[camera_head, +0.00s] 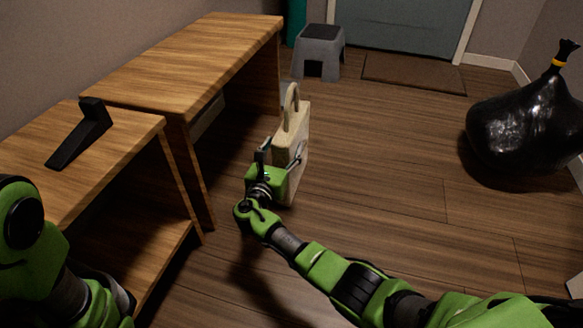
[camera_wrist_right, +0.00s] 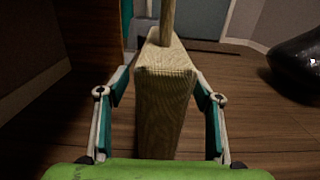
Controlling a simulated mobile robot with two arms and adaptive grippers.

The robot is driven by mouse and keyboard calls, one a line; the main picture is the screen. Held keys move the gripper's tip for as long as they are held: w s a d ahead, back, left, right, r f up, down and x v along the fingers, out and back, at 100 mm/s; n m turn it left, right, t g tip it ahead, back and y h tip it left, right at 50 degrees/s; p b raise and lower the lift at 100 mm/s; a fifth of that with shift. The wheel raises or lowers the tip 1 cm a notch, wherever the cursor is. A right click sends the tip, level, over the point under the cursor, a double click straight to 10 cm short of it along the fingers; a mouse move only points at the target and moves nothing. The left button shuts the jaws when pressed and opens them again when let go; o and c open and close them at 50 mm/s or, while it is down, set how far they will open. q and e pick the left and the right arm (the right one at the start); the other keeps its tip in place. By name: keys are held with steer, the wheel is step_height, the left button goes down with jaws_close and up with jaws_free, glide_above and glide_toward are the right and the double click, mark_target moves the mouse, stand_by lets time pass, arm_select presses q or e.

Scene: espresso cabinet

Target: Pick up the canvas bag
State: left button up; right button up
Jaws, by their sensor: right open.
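The beige canvas bag (camera_head: 296,128) stands upright on the wood floor beside the wooden furniture, its loop handle (camera_head: 291,98) pointing up. In the wrist view the bag's near narrow side (camera_wrist_right: 163,105) fills the middle, with part of the handle (camera_wrist_right: 167,22) above it. My right gripper (camera_head: 282,152) is open at the near end of the bag. In the wrist view my right gripper's (camera_wrist_right: 162,92) fingers stand on both sides of the bag, with visible gaps between fingers and fabric. My left gripper is out of view; only part of that arm shows at lower left.
Wooden tables (camera_head: 190,62) stand left of the bag, with a black angled object (camera_head: 82,133) on the nearer one. A grey step stool (camera_head: 319,50) and a doormat (camera_head: 413,73) lie beyond. A black trash bag (camera_head: 525,125) sits right. The floor between is clear.

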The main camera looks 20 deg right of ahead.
mark_target(294, 128)
steer(key=b+x, duration=0.2)
steer(key=x, duration=0.1)
steer(key=b+x, duration=0.3)
steer(key=shift+s+d+r, duration=0.1)
steer(key=shift+d+r, duration=0.05)
steer(key=shift+r, duration=0.1)
jaws_close()
steer(key=shift+r, duration=0.1)
